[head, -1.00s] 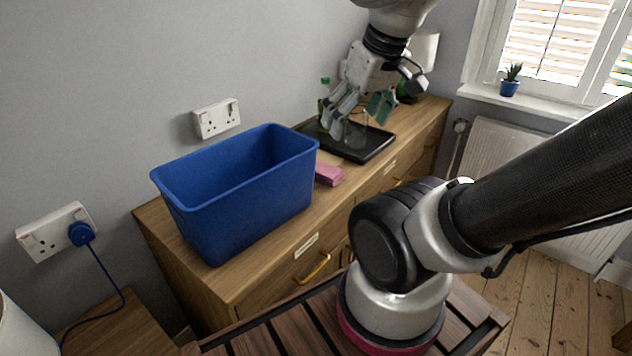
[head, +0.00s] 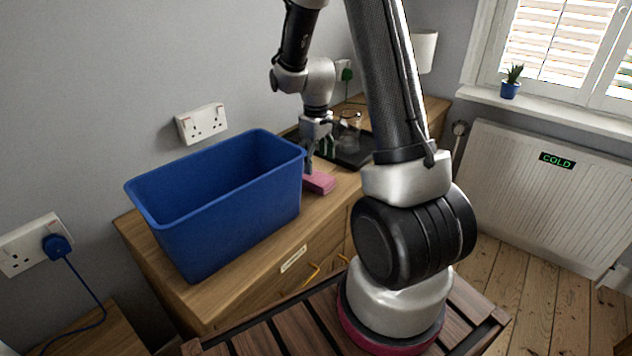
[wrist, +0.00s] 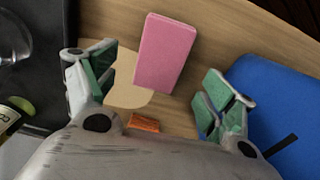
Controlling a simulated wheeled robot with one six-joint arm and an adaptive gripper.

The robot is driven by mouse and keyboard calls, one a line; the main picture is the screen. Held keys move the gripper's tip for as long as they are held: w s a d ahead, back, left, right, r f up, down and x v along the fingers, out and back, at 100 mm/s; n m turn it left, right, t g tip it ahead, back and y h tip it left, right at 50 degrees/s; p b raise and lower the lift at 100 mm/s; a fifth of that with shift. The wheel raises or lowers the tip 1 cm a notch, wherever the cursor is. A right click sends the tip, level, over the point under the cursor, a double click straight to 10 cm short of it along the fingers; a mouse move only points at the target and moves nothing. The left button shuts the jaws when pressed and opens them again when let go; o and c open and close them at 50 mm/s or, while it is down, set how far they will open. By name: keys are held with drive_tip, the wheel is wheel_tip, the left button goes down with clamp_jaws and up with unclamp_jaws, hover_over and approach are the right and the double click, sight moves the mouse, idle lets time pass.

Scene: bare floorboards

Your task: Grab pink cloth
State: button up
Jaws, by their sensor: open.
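The pink cloth (head: 319,183) is a small folded block lying flat on the wooden dresser top, just right of the blue bin. In the wrist view the pink cloth (wrist: 165,52) lies ahead of and between the spread fingers, with wood visible around it. My gripper (head: 312,158) points down beside the bin, close to the cloth in the head view. In the wrist view my gripper (wrist: 155,90) is open, its green-padded fingers apart and nothing between the pads. I cannot tell the exact height above the cloth.
The tall blue bin (head: 168,236) stands left of the cloth, close to my gripper. A black tray (head: 352,152) with a clear glass vessel (head: 349,130) is behind. In the wrist view, an orange piece (wrist: 144,123) and a bottle (wrist: 12,112) lie near the gripper.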

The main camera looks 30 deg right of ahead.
sight(316, 176)
wheel_tip(316, 176, down, 6)
drive_tip(key=shift+s+f, duration=0.1)
drive_tip(key=shift+f, duration=0.05)
drive_tip(key=c, duration=1.1)
